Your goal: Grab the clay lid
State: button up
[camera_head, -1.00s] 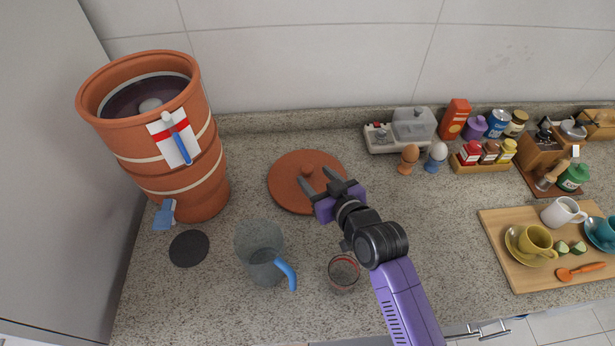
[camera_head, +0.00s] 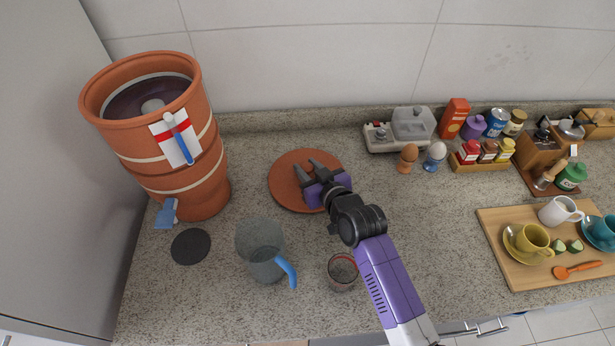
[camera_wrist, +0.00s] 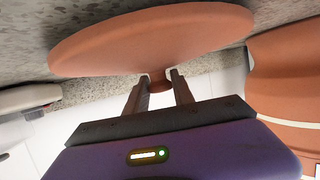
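The clay lid (camera_head: 286,196) is a flat round terracotta disc lying on the granite counter, right of the clay pot. In the wrist view the lid (camera_wrist: 150,38) spans the top, with its small knob (camera_wrist: 158,80) at the middle. My gripper (camera_head: 308,172) is over the lid in the head view and hides part of it, including the knob. In the wrist view my gripper (camera_wrist: 158,77) is open, with one finger on each side of the knob near the tips. I cannot tell whether the fingers touch it.
The tall clay pot (camera_head: 181,178) stands at left with a blue tap. A clear blue-handled pitcher (camera_head: 260,250), a glass (camera_head: 342,272) and a dark round coaster (camera_head: 190,246) are in front. Egg cups, jars and a wooden tray (camera_head: 520,281) are at right.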

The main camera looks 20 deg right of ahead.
grip_shut()
jog(key=shift+r, duration=0.1)
